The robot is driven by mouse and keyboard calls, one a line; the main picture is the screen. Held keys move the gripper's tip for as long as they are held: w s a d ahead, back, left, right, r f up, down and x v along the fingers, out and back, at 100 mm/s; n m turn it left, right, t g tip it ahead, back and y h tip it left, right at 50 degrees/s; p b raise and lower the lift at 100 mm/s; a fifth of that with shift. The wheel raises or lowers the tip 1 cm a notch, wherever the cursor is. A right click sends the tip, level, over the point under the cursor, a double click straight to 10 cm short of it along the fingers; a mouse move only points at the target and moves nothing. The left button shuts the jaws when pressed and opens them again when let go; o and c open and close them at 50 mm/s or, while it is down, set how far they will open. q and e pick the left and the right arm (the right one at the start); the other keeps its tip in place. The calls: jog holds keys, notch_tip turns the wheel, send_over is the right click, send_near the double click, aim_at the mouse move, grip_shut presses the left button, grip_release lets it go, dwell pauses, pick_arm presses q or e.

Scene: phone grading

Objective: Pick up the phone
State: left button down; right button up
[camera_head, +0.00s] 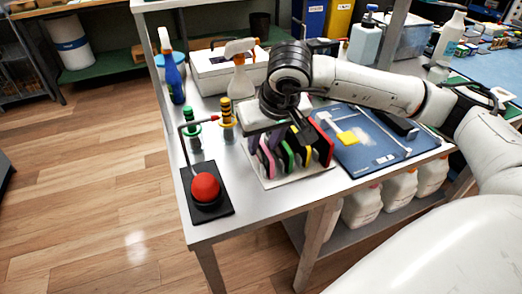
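Several thin phones in pink, green, yellow and red-edged colours (267,162) stand on edge side by side in a light-coloured rack (288,181) on the metal table. A red-edged one (322,146) is at the right end. My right gripper (287,132) reaches in from the right and points down just over the rack. Its dark body hides the tops of some phones. I cannot tell whether its fingers are apart or touch a phone. My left gripper is not in view.
A red ball-shaped button on a black base (206,188) is at the front left corner. A blue mat (365,160) with a yellow cloth lies right of the rack. Spray bottles (173,78) and a white box (212,72) stand behind. White jugs (398,188) are on the lower shelf.

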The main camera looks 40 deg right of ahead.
aim_at(263, 144)
jog(key=shift+x, duration=2)
jog(key=shift+w, duration=0.1)
grip_shut()
jog(key=shift+r, duration=0.1)
notch_tip(263, 144, up, 10)
